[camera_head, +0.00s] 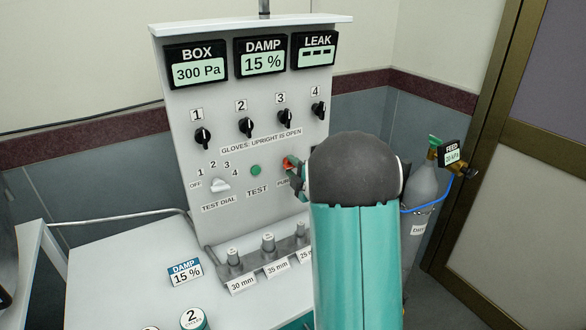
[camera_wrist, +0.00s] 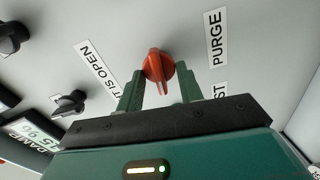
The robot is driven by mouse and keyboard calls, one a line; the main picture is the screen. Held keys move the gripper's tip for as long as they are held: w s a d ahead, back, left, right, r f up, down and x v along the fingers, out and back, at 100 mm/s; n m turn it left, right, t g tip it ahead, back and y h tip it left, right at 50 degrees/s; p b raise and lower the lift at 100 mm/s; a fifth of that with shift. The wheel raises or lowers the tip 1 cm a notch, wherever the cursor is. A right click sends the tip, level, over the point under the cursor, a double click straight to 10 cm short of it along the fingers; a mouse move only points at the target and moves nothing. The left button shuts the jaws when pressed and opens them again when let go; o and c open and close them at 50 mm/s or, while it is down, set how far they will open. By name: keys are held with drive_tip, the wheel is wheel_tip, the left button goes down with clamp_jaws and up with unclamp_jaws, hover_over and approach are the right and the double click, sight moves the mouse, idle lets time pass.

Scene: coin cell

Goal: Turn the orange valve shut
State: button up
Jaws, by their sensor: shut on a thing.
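The orange valve (camera_head: 289,162) is a small knob low on the right part of the grey panel, above a partly hidden "PURGE" label. In the wrist view the valve (camera_wrist: 158,64) shows a narrow ridge pointing toward my gripper's body. My gripper (camera_wrist: 160,82) has one green finger on each side of the valve and is shut on it. In the head view my gripper (camera_head: 297,174) is at the panel, mostly hidden by my arm.
Several black glove knobs (camera_head: 247,127) sit above the valve. A green test button (camera_head: 255,170) and a white test dial (camera_head: 220,186) are to its left. Metal fittings (camera_head: 268,243) stand on the bench below. A gas bottle (camera_head: 426,183) stands at right.

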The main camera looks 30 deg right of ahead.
drive_tip(key=shift+n, duration=0.5)
drive_tip(key=o, duration=1)
drive_tip(key=shift+c, duration=0.2)
drive_tip(key=s, duration=1.3)
drive_tip(key=shift+s+a, duration=0.4)
